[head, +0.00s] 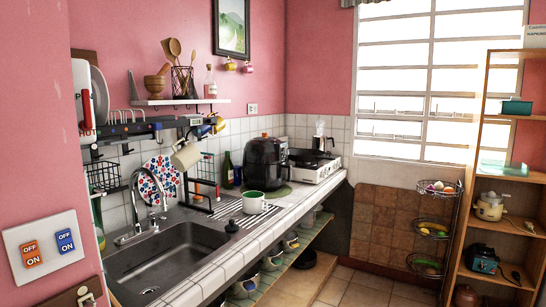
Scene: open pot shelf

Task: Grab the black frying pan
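A dark round object (305,259), which may be the black frying pan, lies low at the far end of the open shelf (285,285) under the counter. It is small and shaded here, so I cannot make out a handle. Several pots (272,262) stand in a row on the upper level beneath the counter edge. Neither of my grippers shows in the head view.
The tiled counter (250,243) with a sink (165,262) runs along the left wall. A black air fryer (266,163) and a white stove (312,167) stand on it. A wire basket rack (435,225) and a wooden shelf (464,200) stand right. Some tiled floor (365,290) is clear.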

